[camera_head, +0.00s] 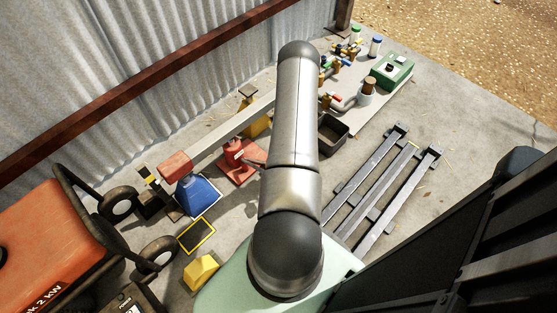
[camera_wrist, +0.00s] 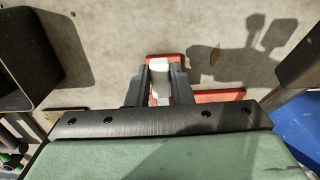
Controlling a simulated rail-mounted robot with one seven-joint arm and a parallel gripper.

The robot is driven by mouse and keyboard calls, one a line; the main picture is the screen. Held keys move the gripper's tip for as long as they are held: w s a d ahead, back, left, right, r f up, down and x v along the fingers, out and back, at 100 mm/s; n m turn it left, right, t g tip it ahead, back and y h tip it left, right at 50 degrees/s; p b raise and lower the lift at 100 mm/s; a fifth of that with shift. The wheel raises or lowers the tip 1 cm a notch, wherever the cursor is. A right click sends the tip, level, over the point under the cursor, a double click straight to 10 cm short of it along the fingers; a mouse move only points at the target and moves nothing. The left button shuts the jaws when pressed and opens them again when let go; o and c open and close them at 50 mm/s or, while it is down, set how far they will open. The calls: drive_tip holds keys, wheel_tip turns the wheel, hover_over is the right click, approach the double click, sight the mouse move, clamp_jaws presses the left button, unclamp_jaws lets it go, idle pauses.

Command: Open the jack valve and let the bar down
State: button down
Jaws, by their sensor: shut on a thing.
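The long grey bar (camera_head: 225,133) runs diagonally in the head view, with a red block (camera_head: 175,167) at its near-left end. The red jack (camera_head: 236,153) stands by the bar's middle on a red base, with a dark rod at its right. In the wrist view, my gripper (camera_wrist: 160,90) is shut on a pale narrow piece (camera_wrist: 160,78) in front of red parts of the jack (camera_wrist: 172,60). I cannot tell whether this piece is the valve or a handle. My arm hides the gripper in the head view.
A blue stand (camera_head: 198,196) is under the red-block end. A yellow block (camera_head: 257,126) is behind the jack. An orange machine (camera_head: 45,245) fills the lower left.

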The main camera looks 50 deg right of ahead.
drive_tip(key=shift+a, duration=0.1)
idle(0.4)
drive_tip(key=c, duration=1.3)
unclamp_jaws()
wheel_tip(320, 180, up, 17)
drive_tip(key=p, duration=0.5)
drive_tip(key=shift+r, duration=0.2)
